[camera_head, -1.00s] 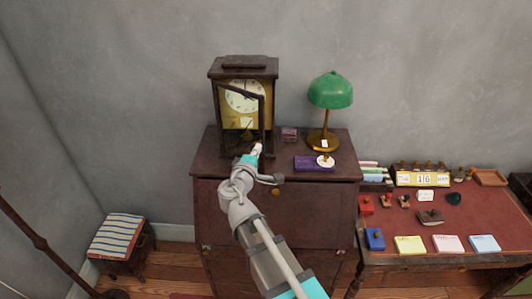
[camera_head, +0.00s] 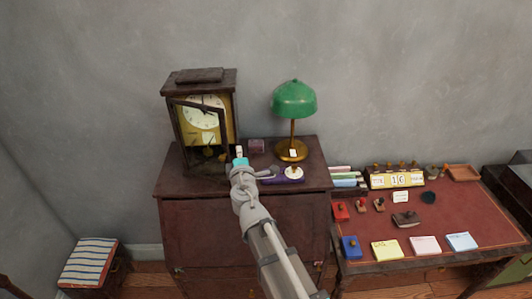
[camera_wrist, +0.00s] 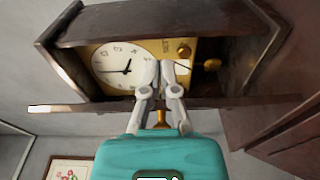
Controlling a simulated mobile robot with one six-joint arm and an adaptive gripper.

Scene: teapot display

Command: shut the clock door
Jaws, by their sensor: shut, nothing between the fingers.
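The dark wooden clock (camera_head: 201,77) stands on the left of the cabinet top, with a white dial and gold face. Its framed door (camera_head: 226,136) stands ajar, swung out in front of the face. In the wrist view the clock dial (camera_wrist: 124,66) shows beyond my fingers, and the door (camera_wrist: 80,107) shows as a dark bar crossing the picture. My gripper (camera_head: 239,152) is shut and empty, near the door's free edge at the clock's lower right. Its fingers (camera_wrist: 160,78) overlap the door bar in the wrist view; I cannot tell whether they touch it.
A green lamp (camera_head: 293,100) stands right of the clock. A small box (camera_head: 256,146) sits between them. A purple box (camera_head: 274,179) with a white round item (camera_head: 294,173) lies at the cabinet's front right. A desk (camera_head: 440,220) with stamps and note pads stands farther right.

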